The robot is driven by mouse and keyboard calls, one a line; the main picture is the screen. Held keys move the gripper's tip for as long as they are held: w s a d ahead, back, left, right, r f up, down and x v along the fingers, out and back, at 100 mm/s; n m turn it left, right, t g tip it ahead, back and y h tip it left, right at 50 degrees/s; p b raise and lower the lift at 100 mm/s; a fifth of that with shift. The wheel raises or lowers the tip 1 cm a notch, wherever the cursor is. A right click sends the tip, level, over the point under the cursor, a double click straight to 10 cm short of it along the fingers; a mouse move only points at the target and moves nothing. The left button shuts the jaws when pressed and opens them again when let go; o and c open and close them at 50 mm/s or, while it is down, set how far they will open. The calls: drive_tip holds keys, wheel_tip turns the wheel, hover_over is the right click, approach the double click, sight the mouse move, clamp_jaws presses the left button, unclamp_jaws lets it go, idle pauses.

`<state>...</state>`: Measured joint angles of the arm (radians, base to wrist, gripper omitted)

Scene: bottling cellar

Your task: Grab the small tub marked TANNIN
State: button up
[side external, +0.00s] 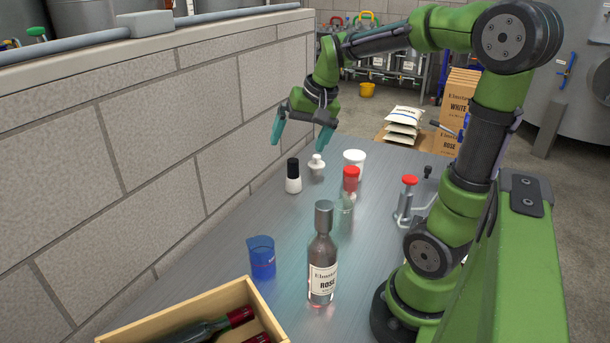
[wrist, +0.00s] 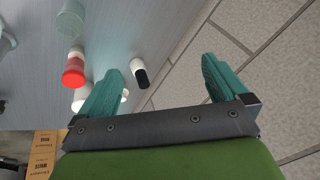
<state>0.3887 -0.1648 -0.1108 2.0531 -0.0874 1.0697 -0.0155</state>
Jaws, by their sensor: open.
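No TANNIN lettering can be read in either view. Small containers stand on the far half of the grey table: a white one with a black cap (side external: 293,184), a small white knobbed one (side external: 317,166), a white tub (side external: 354,157) and a red-capped jar (side external: 351,174). My gripper (side external: 299,143) is open and empty, above the far table near the wall. In the wrist view, the black-capped container (wrist: 136,70) lies between the fingers' lines of reach, nearer the left finger. The red-capped jar (wrist: 74,70) is left of that finger, which partly hides white objects behind it.
A clear glass (side external: 345,202), a rosé bottle (side external: 323,270), a blue beaker (side external: 261,257) and a wooden crate (side external: 268,312) with bottles stand nearer. A red-topped metal device (side external: 407,201) is at right. A block wall (side external: 160,140) bounds the left side.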

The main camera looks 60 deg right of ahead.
drive_tip(key=s+a+n+t+y, duration=0.1)
drive_tip(key=s+a+n, duration=0.3)
drive_tip(key=a, duration=1.1)
drive_tip(key=s+f+t, duration=0.1)
drive_tip(key=s, duration=0.2)
drive_tip(key=shift+s+n, duration=0.15)
drive_tip(key=shift+n, duration=0.25)
drive_tip(key=shift+s+a+r+n+t+y, duration=0.25)
drive_tip(key=shift+s+a+r+n, duration=0.1)
drive_tip(key=shift+a, duration=0.25)
drive_tip(key=shift+s+a+r+n+t+y, duration=0.15)
drive_tip(key=shift+s+a+r+n+y, duration=0.15)
drive_tip(key=shift+a, duration=0.25)
drive_tip(key=shift+w, duration=0.1)
